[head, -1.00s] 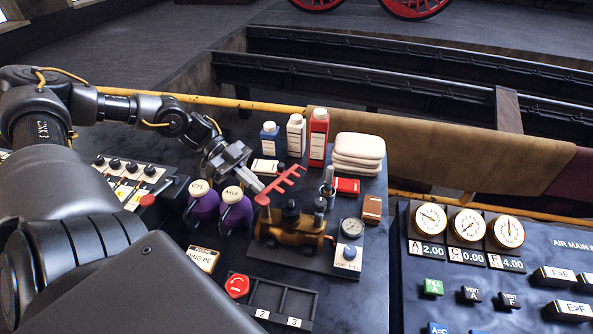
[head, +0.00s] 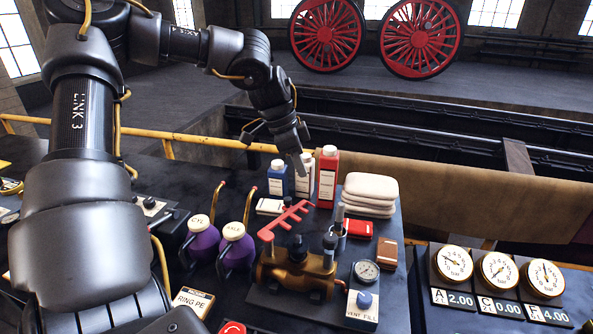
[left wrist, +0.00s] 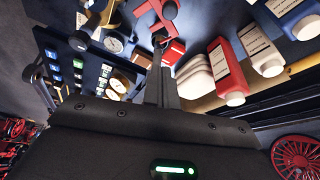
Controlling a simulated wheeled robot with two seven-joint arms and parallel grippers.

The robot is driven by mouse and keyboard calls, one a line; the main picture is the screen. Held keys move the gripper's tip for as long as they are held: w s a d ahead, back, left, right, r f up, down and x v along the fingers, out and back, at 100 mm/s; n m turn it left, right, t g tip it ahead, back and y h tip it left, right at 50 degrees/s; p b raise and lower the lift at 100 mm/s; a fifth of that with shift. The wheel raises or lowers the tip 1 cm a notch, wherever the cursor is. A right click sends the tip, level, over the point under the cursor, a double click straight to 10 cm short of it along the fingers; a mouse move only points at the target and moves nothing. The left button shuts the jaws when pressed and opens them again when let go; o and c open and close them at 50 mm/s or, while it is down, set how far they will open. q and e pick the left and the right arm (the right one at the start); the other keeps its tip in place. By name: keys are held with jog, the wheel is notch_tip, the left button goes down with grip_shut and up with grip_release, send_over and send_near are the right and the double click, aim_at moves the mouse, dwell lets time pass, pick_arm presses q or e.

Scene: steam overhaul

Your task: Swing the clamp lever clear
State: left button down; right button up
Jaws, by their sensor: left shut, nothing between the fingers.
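The red toothed lever (head: 285,220) lies slanted above the brass valve body (head: 296,272) on the dark bench, its far end pointing up and right. I take it for the clamp lever. My left gripper (head: 301,170) is shut and empty, pointing down above and behind the lever, in front of the bottles. It appears apart from the lever. In the left wrist view the closed fingers (left wrist: 161,84) reach toward a red part at the top edge, likely the lever; depth there is unclear. My right gripper is in neither view.
Blue, white and red bottles (head: 327,178) and folded cloths (head: 369,193) stand behind the valve. Purple oil cans (head: 235,250) stand at left, a pressure gauge (head: 366,271) at right. A gauge panel (head: 500,285) is further right.

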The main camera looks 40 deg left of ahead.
pick_arm(q)
jog(key=p, duration=0.2)
send_over(301, 205)
jog(key=w+d, duration=0.1)
notch_tip(301, 205, down, 7)
jog(key=shift+s+a+f+p, duration=0.25)
jog(key=shift+s+a+p, duration=0.55)
jog(key=shift+s+p, duration=0.3)
jog(key=shift+s+a+f, duration=0.1)
jog(key=shift+s+a, duration=0.1)
jog(key=shift+a, duration=0.05)
jog(key=shift+w, duration=0.1)
jog(key=shift+f, duration=0.1)
